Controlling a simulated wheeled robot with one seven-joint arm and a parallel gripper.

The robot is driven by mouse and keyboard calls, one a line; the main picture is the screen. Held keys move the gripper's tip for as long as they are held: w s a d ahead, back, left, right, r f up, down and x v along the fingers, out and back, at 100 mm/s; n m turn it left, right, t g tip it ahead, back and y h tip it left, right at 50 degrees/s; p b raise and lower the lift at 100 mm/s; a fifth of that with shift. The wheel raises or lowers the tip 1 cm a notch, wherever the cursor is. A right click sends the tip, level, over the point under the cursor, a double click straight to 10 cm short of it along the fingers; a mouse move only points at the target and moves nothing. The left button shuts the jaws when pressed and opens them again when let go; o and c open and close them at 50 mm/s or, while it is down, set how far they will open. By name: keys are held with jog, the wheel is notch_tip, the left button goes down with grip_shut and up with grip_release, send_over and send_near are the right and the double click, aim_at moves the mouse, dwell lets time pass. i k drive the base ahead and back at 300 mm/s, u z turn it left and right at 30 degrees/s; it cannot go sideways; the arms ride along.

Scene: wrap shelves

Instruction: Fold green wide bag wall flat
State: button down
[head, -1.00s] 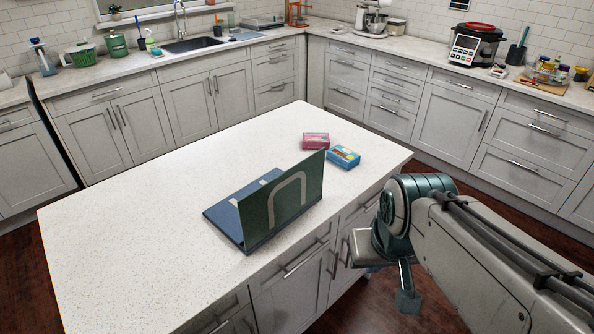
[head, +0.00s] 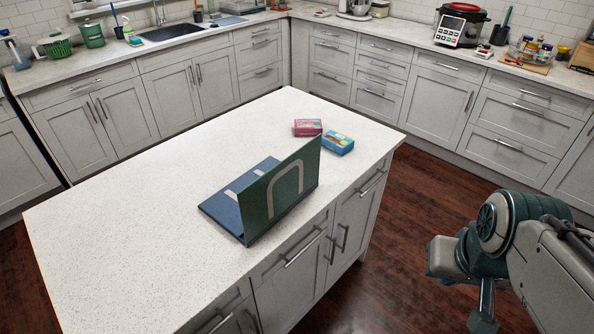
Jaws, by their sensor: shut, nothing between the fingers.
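The bag's green wall (head: 285,190), with a pale arch-shaped handle on its face, stands nearly upright on the white island top, close to its front edge. A blue bag panel (head: 222,208) lies flat on the counter behind it, with pale handle parts on it; the green wall hides some of this panel. My gripper (head: 483,322) is low at the right edge of the head view, shut and empty. It hangs out over the floor, right of the island, well apart from the bag.
A pink box (head: 308,128) and a blue box (head: 338,144) lie on the island (head: 130,220) behind the bag. The island's left part is clear. Wooden floor (head: 400,240) lies open between the island and the cabinets (head: 430,85).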

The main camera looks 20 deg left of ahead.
aim_at(260, 203)
jog(key=k, duration=0.45)
jog(key=u, duration=0.9)
jog(key=i, duration=0.5)
